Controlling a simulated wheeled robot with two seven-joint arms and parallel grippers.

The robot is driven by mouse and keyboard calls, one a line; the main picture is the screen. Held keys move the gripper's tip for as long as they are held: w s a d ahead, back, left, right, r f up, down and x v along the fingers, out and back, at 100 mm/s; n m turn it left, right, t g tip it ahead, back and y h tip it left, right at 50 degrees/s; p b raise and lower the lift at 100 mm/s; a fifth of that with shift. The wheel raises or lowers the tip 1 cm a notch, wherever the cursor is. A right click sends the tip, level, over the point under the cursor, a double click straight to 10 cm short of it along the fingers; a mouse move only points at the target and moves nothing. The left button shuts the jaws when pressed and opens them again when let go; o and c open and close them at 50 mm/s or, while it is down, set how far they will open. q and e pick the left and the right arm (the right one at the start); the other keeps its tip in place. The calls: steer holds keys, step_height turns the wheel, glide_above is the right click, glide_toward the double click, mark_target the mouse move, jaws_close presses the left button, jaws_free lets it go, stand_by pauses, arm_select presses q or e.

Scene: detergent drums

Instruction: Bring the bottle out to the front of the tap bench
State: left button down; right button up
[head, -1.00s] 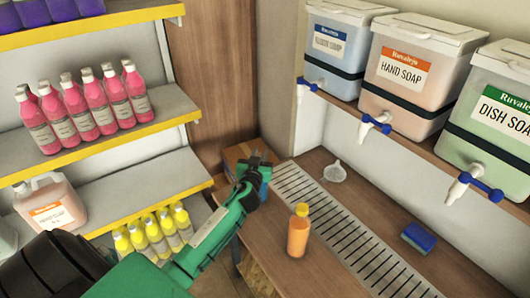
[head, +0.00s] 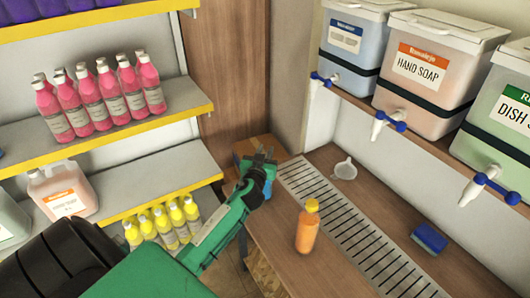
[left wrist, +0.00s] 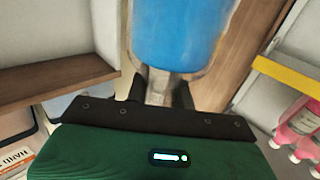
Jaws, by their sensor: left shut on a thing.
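In the left wrist view my left gripper (left wrist: 162,92) is shut on a clear blue-filled bottle (left wrist: 180,35); much of the bottle is cut off by the top edge. An orange bottle with a yellow cap (head: 307,232) stands upright on the bench, in front of the drain grate, apart from my gripper. My right gripper is out of view.
A drain grate (head: 342,222) runs along the bench. A funnel (head: 344,169) and a blue sponge (head: 429,238) lie behind it. Tapped soap tanks (head: 420,67) line the shelf above. Shelves at left hold pink bottles (head: 100,98), yellow-capped bottles (head: 163,225) and a jug (head: 63,192).

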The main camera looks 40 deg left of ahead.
arm_select(q)
steer(key=c, duration=1.1)
jaws_free()
steer(key=shift+r, duration=0.1)
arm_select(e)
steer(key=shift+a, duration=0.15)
arm_select(q)
steer(key=shift+s+d, duration=0.1)
steer(key=shift+s+d, duration=0.1)
steer(key=shift+s, duration=0.2)
steer(key=b+v, duration=0.2)
steer(key=v, duration=1.1)
steer(key=shift+b, duration=0.4)
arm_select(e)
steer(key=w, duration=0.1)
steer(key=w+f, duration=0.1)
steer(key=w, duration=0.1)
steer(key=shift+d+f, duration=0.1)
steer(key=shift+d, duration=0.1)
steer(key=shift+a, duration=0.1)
